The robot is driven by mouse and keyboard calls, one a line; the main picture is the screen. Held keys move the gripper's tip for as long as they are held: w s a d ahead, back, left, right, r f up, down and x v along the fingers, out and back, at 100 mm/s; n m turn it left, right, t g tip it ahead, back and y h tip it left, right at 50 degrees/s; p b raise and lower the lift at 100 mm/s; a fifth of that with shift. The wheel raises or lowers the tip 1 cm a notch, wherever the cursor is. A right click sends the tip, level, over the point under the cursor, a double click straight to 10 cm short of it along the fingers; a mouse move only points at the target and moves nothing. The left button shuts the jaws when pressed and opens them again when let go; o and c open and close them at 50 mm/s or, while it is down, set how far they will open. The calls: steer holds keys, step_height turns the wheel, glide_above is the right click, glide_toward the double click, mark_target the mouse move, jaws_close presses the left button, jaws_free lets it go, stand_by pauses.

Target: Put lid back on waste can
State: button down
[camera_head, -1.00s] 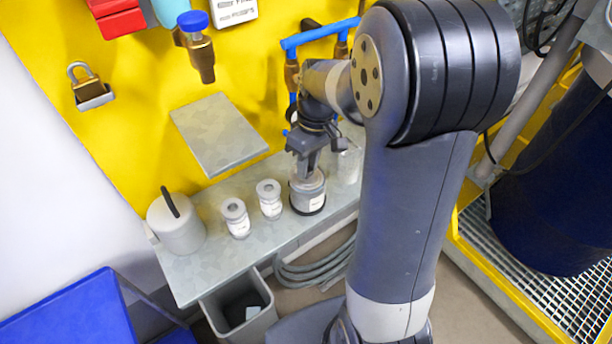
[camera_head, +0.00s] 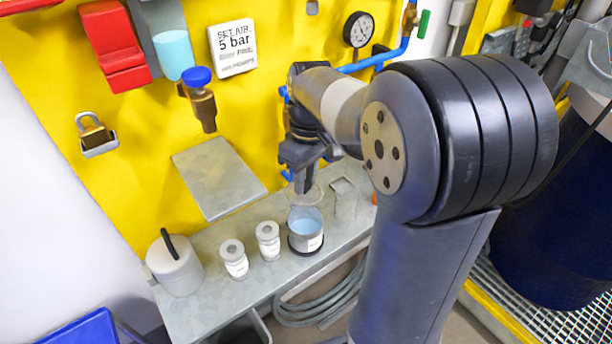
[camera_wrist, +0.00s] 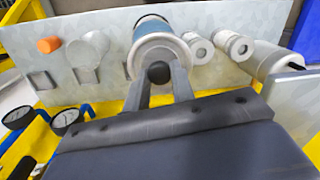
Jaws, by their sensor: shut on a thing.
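An open round can (camera_head: 306,240) with a white label, a dark base and pale blue inside stands on the metal bench. It also shows in the wrist view (camera_wrist: 152,28), beyond my fingers. My gripper (camera_head: 303,187) is above this can, slightly toward the wall. In the wrist view my gripper (camera_wrist: 158,84) is shut on a black knob (camera_wrist: 158,72). A thin, pale, round lid (camera_head: 308,197) shows faintly below the fingers, apart from the can and above it. A larger grey can (camera_head: 175,268) with a black handle on top stands at the bench's left end.
Two small lidded jars (camera_head: 234,259) (camera_head: 268,241) stand left of the open can. A clear-looking vessel (camera_head: 345,200) stands right of it. A metal plate (camera_head: 219,178) and a blue-topped valve (camera_head: 200,97) are on the yellow wall behind. The bench (camera_head: 215,300) is bare along its front.

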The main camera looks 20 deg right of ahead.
mark_target(305, 199)
steer(key=shift+s+a+f+h+p, duration=0.15)
steer(key=shift+f+h+p, duration=0.4)
steer(key=shift+p, duration=0.85)
step_height(305, 199, down, 5)
steer(key=b, duration=0.4)
steer(key=shift+f, duration=0.1)
steer(key=shift+f+b, duration=0.6)
steer(key=shift+f, duration=0.15)
steer(key=shift+f+p, duration=0.15)
steer(key=shift+p, duration=0.15)
stand_by(0.9)
steer(key=c, duration=1.1)
jaws_free()
steer(key=shift+o, duration=0.2)
steer(key=o, duration=0.4)
